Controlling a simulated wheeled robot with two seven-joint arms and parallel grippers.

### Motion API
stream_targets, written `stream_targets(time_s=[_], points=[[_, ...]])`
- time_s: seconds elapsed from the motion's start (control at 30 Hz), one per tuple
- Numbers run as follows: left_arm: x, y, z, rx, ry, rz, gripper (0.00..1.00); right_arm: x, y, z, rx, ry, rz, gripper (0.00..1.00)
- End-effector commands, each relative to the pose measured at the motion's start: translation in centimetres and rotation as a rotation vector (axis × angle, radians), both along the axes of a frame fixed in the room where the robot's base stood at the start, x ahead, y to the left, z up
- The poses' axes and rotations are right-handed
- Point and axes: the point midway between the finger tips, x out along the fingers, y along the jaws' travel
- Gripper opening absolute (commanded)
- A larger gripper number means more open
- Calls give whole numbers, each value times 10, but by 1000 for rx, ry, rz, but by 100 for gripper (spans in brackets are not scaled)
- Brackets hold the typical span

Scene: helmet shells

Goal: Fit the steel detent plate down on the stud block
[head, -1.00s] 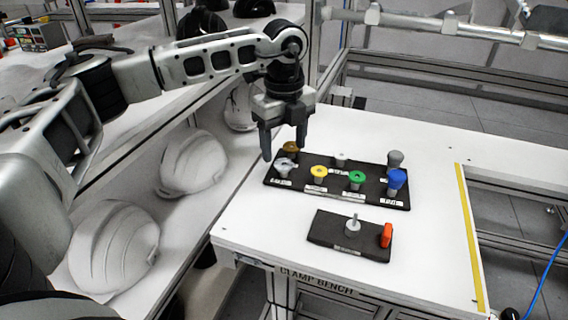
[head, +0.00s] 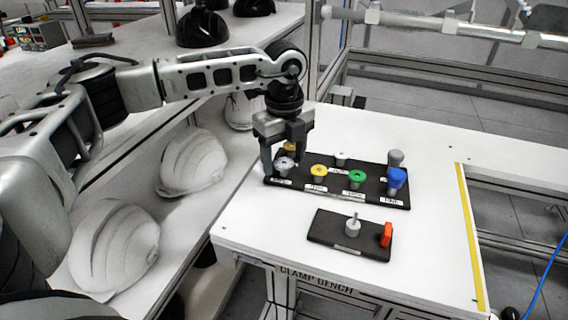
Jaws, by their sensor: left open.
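The steel detent plate (head: 285,164), a silver piece, sits at the front left of the black rack (head: 330,194). My left gripper (head: 283,158) is open and low over that corner, its fingers to either side of the steel plate. I cannot tell whether they touch it. The stud block (head: 325,230) is a dark plate nearer the front of the bench. It has a pale upright stud (head: 353,225) near its middle and a red piece (head: 386,235) at its right end. My right gripper is not in view.
The rack also holds a yellow piece (head: 319,170), a green piece (head: 357,177), a blue piece (head: 397,179), a grey piece (head: 395,158) and a brass-coloured piece (head: 290,146) close to my gripper. White helmet shells (head: 190,162) lie on the left shelf. The bench around the stud block is clear.

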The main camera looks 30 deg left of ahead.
Motion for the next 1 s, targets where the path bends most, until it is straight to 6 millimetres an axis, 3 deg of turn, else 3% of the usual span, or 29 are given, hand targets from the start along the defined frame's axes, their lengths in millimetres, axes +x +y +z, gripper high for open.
stream_targets(time_s=[0.27,0.43,0.77,1.0], points=[[0,0,0,0,0,0,60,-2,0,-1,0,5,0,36],[0,0,0,0,0,0,15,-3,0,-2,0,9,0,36],[0,0,2,0,-2,0,15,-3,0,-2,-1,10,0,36],[1,0,23,-1,-5,-1,15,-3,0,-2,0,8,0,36]])
